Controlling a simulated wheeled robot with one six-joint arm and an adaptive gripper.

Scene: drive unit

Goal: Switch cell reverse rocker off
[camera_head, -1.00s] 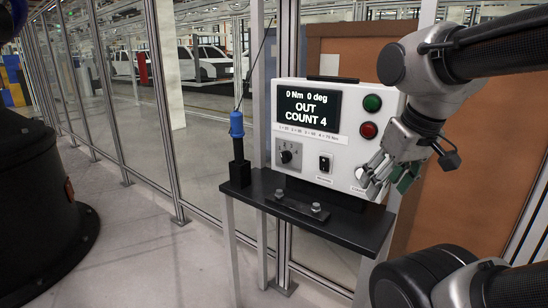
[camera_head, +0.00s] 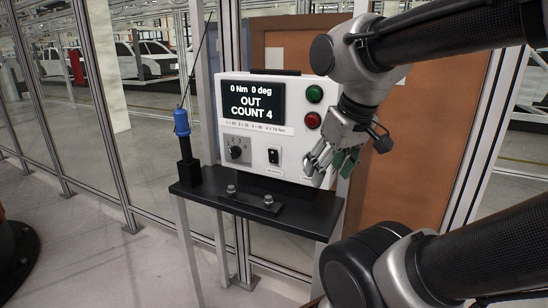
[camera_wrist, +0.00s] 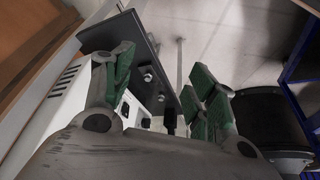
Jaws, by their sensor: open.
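The white control box (camera_head: 233,152) stands on a black shelf. Its screen (camera_head: 254,101) reads "0 Nm 0 deg OUT COUNT 4". A black rocker switch (camera_head: 273,156) sits low on the front face, right of a rotary knob (camera_head: 236,152); its label is too small to read and I cannot tell its position. My gripper (camera_head: 322,165) is in front of the lower right of the box, right of the rocker. In the wrist view my gripper (camera_wrist: 165,85) has its green-padded fingers spread, with nothing between them.
A green button (camera_head: 314,94) and a red button (camera_head: 312,120) are at the box's upper right. A blue-handled tool (camera_head: 182,123) stands in a holder on the left of the black shelf (camera_head: 310,219). Glass fencing and a brown panel (camera_head: 400,180) are behind.

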